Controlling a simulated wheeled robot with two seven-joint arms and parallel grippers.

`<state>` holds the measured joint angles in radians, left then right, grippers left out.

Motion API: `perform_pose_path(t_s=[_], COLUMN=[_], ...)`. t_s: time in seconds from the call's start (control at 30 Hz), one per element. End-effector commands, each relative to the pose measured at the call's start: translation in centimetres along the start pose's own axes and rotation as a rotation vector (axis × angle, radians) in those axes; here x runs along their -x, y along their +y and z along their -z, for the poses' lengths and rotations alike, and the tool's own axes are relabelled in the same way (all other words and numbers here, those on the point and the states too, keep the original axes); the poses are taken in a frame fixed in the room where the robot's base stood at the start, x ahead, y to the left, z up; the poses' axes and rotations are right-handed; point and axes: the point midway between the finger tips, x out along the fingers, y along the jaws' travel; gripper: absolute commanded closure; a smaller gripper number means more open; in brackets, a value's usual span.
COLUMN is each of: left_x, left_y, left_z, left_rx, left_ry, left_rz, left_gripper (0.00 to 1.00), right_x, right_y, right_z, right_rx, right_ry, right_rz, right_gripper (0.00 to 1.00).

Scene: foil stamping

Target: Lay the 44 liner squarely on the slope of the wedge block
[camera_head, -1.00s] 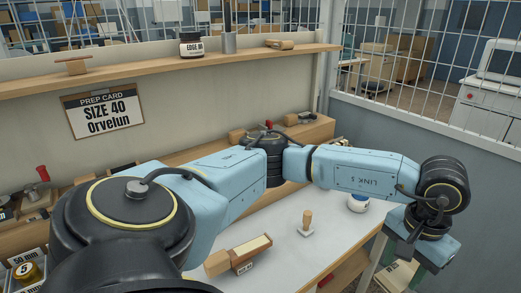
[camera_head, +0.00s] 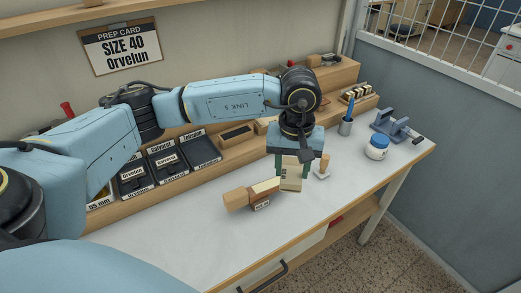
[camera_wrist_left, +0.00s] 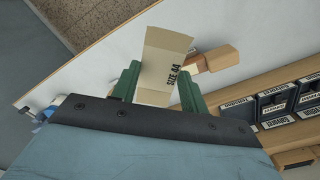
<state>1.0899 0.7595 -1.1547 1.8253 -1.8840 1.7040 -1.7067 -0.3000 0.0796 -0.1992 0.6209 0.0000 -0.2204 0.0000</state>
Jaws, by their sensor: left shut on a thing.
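The 44 liner (camera_head: 291,180) is a cream folded sheet; in the left wrist view (camera_wrist_left: 166,55) it reads "SIZE 44". My left gripper (camera_head: 291,170) is shut on it with green fingers (camera_wrist_left: 160,80) and holds it pointing down over the bench. The wedge block (camera_head: 236,200) is tan wood with a cream top and a small label, lying just left of the held liner. Part of the block also shows beyond the liner in the left wrist view (camera_wrist_left: 219,58). The liner is not on the slope. My right gripper is not in view.
A small stamp with a wooden handle (camera_head: 323,165) stands close right of the gripper. Labelled dark trays (camera_head: 165,160) line the back. The front bench (camera_head: 190,232) is clear.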

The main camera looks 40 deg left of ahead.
Motion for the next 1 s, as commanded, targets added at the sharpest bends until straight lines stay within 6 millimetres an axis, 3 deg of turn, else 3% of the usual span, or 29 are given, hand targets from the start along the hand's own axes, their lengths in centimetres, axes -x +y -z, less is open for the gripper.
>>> perform_pose_path(t_s=[0.6,0.8,1.0], left_x=[-3.1,-4.3,-4.9], left_y=[-3.6,-5.0,-5.7], left_z=[5.4,6.4,6.8], left_rx=[1.666,2.060,2.233], left_ry=[0.001,0.016,0.025], left_rz=[-0.003,0.001,0.003], left_gripper=[0.77,0.77,0.77], right_x=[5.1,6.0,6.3], right_y=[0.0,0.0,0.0], right_z=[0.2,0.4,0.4], right_rx=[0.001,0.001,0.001], right_ry=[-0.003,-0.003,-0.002], right_rz=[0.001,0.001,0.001], right_gripper=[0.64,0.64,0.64])
